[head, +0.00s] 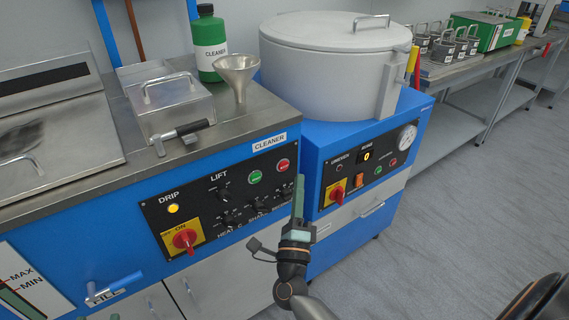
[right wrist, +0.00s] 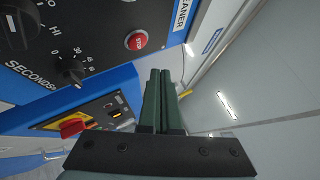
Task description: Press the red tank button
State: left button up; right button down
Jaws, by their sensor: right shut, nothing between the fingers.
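The red button (head: 283,165), marked STOP in the right wrist view (right wrist: 136,40), sits at the upper right of the black control panel of the tank labelled CLEANER. A green button (head: 255,177) is left of it. My right gripper (head: 299,178) is shut and empty, its green fingers together and pointing up. In the head view its tips are just right of and a little below the red button. In the right wrist view the fingertips (right wrist: 160,72) are below and right of the button, with a visible gap.
The panel also has a red rotary switch (head: 185,239), a yellow DRIP light (head: 173,208) and black knobs (head: 224,193). A second blue machine with a round grey tank (head: 330,75) and its own red switch (head: 337,193) stands to the right. Grey floor (head: 450,230) is open at right.

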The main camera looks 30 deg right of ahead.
jog(key=shift+s+d, duration=0.1)
jog(key=shift+s, duration=0.95)
